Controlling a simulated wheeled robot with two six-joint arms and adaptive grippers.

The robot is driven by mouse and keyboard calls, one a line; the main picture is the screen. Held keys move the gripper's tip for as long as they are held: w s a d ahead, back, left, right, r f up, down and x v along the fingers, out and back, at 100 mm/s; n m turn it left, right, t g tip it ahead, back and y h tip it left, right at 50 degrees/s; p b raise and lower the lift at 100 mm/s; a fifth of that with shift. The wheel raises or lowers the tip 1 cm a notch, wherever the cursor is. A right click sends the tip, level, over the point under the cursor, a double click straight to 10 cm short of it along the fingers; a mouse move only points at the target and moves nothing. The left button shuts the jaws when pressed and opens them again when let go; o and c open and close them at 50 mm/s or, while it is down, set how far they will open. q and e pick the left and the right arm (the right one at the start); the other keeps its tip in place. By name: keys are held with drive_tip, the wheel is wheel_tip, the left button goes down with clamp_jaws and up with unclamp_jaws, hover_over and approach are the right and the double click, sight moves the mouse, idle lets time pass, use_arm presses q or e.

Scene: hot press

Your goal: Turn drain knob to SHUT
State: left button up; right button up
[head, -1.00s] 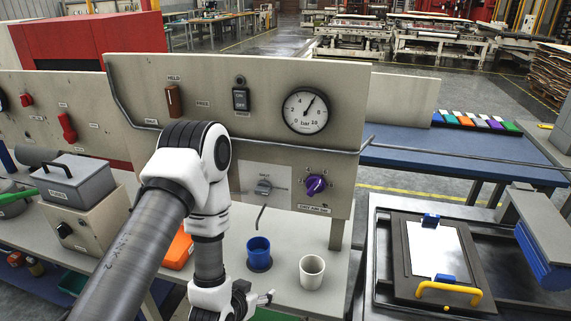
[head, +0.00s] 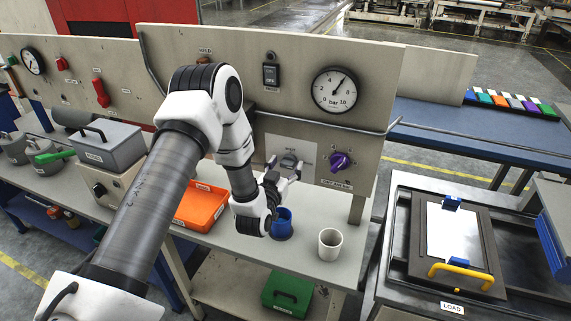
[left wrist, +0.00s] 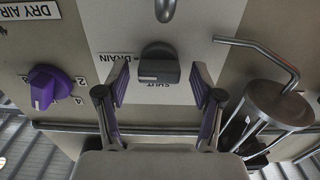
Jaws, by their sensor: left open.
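The drain knob (head: 289,161) is a dark grey knob on a light plate low on the upright panel. My left gripper (head: 284,172) is open in front of the knob. In the left wrist view its two purple-padded fingers (left wrist: 160,84) stand one on each side, with visible gaps. My right gripper is in neither view.
A purple knob (head: 340,162) sits right of the drain knob, under a pressure gauge (head: 335,90). A metal rail (head: 330,126) runs across the panel above. A blue cup (head: 282,226) and a white cup (head: 330,244) stand on the bench below.

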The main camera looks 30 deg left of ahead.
use_arm(q)
drive_tip(key=c, duration=1.1)
drive_tip(key=shift+c, duration=0.2)
drive_tip(key=n+b, duration=0.2)
drive_tip(key=shift+f+b, duration=0.2)
drive_tip(key=shift+b, duration=0.2)
drive_tip(key=n+b, duration=0.6)
drive_tip(key=b, duration=0.1)
drive_tip(key=n+b, duration=0.6)
drive_tip(key=b, duration=0.1)
drive_tip(key=shift+a+f, duration=0.15)
drive_tip(key=n+b, duration=0.2)
drive_tip(key=n, duration=0.1)
drive_tip(key=shift+n+b, duration=0.5)
drive_tip(key=shift+b, duration=0.05)
drive_tip(key=shift+r, duration=0.2)
